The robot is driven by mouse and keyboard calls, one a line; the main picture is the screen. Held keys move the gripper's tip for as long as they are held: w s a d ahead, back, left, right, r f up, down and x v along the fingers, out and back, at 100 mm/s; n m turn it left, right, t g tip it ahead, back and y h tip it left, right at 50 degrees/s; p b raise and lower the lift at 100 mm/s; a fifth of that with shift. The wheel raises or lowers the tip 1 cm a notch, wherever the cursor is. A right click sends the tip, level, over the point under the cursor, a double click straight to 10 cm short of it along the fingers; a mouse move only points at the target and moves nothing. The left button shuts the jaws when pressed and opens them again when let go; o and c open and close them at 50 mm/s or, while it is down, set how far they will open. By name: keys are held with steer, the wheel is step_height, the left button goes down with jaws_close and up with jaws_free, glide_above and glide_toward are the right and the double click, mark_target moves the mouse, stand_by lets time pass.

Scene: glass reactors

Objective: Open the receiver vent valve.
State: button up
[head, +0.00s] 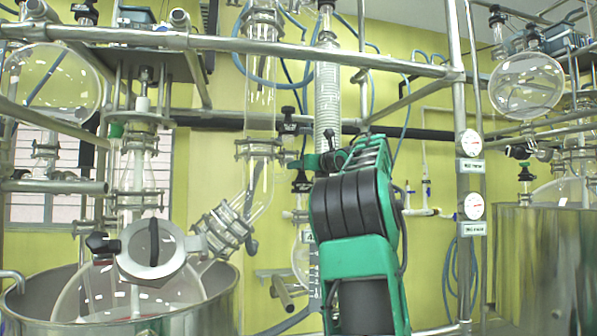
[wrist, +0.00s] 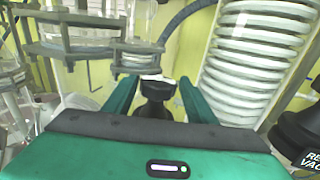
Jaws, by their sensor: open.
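My gripper (wrist: 158,84) is open, its two green fingers spread on either side of a black valve knob (wrist: 157,92) in the wrist view. The knob lies between the fingers; I cannot tell whether either finger touches it. No label shows on this knob, so I cannot read whether it is the receiver vent valve. In the head view my gripper (head: 318,161) reaches in beside the glass column, and my green and black wrist hides much of what is behind it.
A black part with a partly readable label, "RE… VAC…" (wrist: 309,158), stands close at the right. A coiled glass condenser (wrist: 258,55) rises beside it. Glass flanges (wrist: 90,45) are at the upper left. A metal frame bar (head: 250,45) crosses above.

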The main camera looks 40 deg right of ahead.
steer(key=shift+a+r+m+g+h, duration=0.15)
steer(key=shift+m+g+h, duration=0.1)
steer(key=shift+m+h, duration=0.45)
steer(key=shift+a+m+g+h, duration=0.1)
steer(key=shift+m+g+h, duration=0.15)
steer(key=shift+m+h, duration=0.45)
steer(key=shift+s+r+m+g+h, duration=0.1)
steer(key=shift+m+g+h, duration=0.15)
steer(key=shift+h, duration=0.35)
steer(key=shift+s+r+m+g+h, duration=0.15)
steer(key=shift+g+h, duration=0.1)
steer(key=shift+h, duration=0.35)
steer(key=shift+w+m+h, duration=0.15)
steer(key=shift+m+h, duration=0.15)
steer(key=shift+w+f+g, duration=0.4)
steer(key=shift+w, duration=0.2)
steer(key=shift+m+g+h, duration=0.3)
steer(key=shift+m+h, duration=0.1)
steer(key=shift+h, duration=0.2)
steer(key=shift+s+d+m+g+h, duration=0.35)
steer(key=shift+s+m+g+h, duration=0.05)
steer(key=shift+s, duration=0.05)
